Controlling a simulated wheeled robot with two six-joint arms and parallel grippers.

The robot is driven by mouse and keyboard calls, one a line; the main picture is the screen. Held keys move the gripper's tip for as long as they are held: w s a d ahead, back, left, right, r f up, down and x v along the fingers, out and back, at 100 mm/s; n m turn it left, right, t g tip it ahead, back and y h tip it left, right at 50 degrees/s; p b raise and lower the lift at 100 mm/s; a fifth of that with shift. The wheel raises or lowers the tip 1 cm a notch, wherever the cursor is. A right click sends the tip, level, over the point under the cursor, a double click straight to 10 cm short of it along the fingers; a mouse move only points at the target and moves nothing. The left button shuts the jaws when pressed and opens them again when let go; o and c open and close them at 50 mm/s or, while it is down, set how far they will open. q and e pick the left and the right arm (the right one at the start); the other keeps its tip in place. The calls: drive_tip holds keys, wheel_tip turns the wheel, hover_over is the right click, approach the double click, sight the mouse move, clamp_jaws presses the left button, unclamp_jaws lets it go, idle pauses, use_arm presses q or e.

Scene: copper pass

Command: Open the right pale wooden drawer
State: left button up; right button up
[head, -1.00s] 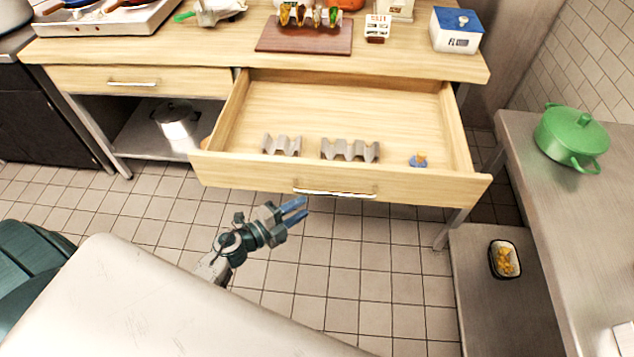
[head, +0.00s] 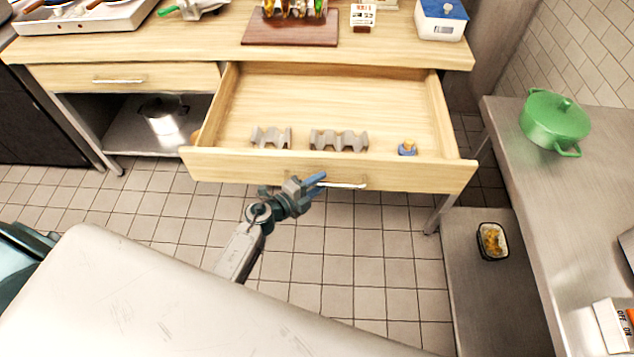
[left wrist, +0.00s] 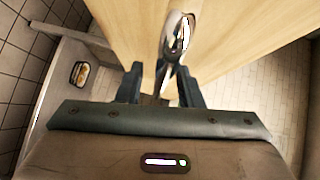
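The right pale wooden drawer (head: 400,176) stands pulled far out of the counter in the head view. Its bar handle (head: 345,185) is on the front face and also shows close up in the left wrist view (left wrist: 177,38). My left gripper (head: 316,182) is at the left part of this handle. In the left wrist view my left gripper (left wrist: 160,85) has its two fingers apart, with the handle reaching toward the gap between them. I cannot tell whether they touch it. My right gripper is not in view.
The drawer holds two grey wavy holders (head: 338,141) and a small blue item (head: 407,151). The left drawer (head: 150,76) is shut. A steel table (head: 592,190) with a green pot (head: 555,122) stands at the right. Tiled floor lies clear below the drawer.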

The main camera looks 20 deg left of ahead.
sight(318, 171)
use_arm(q)
clamp_jaws()
drive_tip(key=w, duration=0.2)
drive_tip(key=w+a, duration=0.1)
drive_tip(key=w, duration=0.1)
drive_tip(key=shift+w+a, duration=0.2)
drive_tip(key=shift+w, duration=0.15)
drive_tip(key=shift+s, duration=0.1)
unclamp_jaws()
drive_tip(key=b+v, duration=0.1)
drive_tip(key=v, duration=0.9)
drive_tip(key=shift+s+a+b, duration=0.2)
drive_tip(key=shift+s+b, duration=0.1)
